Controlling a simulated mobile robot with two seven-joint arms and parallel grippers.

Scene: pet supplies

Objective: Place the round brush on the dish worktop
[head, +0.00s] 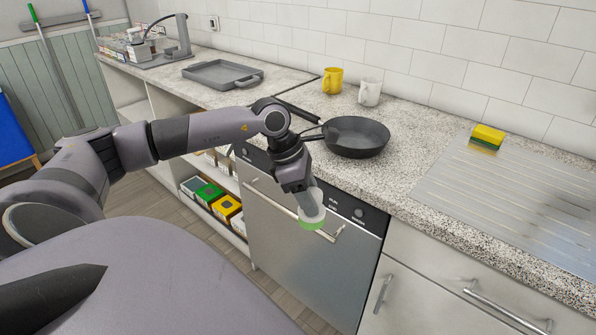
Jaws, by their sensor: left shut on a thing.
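My left gripper (305,193) points down in front of the dishwasher's front, below the height of the worktop. It is shut on the round brush (312,215), whose pale round head with a green lower edge shows under the fingers. The fingers hide the upper part of the brush. The speckled grey dish worktop (415,182) runs along the wall behind and above the gripper. The brush is apart from it, on the near side of its front edge. My right gripper is not in view.
A black frying pan (356,137) stands on the worktop. Yellow (332,80) and white (369,92) mugs stand behind it. A yellow sponge (488,136) lies by the ribbed drainboard (500,190). A grey tray (222,75) sits further left. Worktop right of the pan is clear.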

